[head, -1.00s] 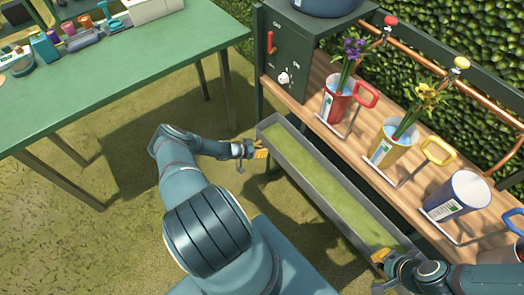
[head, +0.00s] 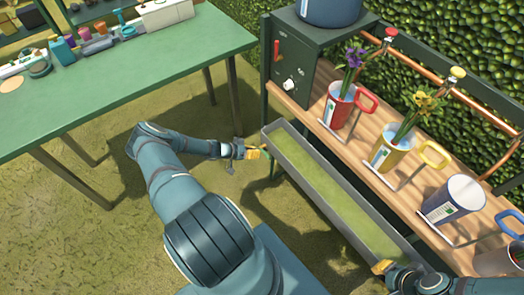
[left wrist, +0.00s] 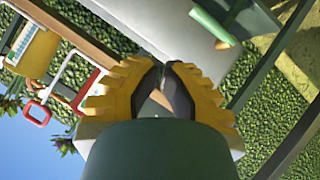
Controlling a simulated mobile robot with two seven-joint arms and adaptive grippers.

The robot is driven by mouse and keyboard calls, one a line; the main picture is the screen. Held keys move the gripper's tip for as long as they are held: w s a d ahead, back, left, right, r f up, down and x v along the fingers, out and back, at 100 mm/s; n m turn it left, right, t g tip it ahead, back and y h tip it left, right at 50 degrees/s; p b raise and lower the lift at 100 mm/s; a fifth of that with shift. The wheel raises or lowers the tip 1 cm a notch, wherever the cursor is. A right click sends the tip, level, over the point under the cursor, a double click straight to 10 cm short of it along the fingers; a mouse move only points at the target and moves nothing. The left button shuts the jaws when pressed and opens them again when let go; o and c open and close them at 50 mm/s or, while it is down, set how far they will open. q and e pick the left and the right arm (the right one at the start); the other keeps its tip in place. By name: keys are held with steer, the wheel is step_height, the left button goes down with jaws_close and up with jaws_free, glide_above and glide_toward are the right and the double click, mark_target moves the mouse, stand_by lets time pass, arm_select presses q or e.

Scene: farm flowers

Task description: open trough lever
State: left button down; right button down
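The grey trough (head: 330,200) runs diagonally beside the wooden bench in the head view, with green inside. My left gripper (head: 254,153) is just left of that trough end, apart from the lever. In the left wrist view its yellow fingers (left wrist: 162,75) come together with nothing seen between them.
A control box (head: 297,70) with a red switch and white knob stands on the wooden bench (head: 350,140). Red (head: 338,106), yellow (head: 388,148) and white (head: 455,198) cups stand along it. A green table (head: 120,85) is at left. Grass between is open.

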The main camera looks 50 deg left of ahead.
arm_select(q)
steer(key=shift+s+r, duration=0.45)
steer(key=shift+s, duration=0.15)
steer(key=shift+s+r, duration=0.4)
steer(key=shift+s, duration=0.2)
steer(key=w+d+r+m+g+h, duration=0.1)
steer(key=w+d+r+g, duration=0.1)
steer(key=d, duration=0.6)
steer(key=w+d+r+g+h, duration=0.1)
steer(key=w+d+g, duration=0.15)
steer(key=d, duration=0.55)
steer(key=w+d+r+m+g+h, duration=0.1)
steer(key=w+d+r+g, duration=0.15)
steer(key=d, duration=0.65)
steer(key=s+d+r+g+y, duration=0.1)
steer(key=s+d+r, duration=0.5)
steer(key=d, duration=0.2)
steer(key=s+d+r+n+g+y, duration=0.1)
steer(key=s+d+r+y, duration=0.1)
steer(key=s+d+r, duration=0.4)
steer(key=d, duration=0.2)
steer(key=shift+d+r+n+g+y, duration=0.3)
steer(key=shift+d+r+g, duration=0.1)
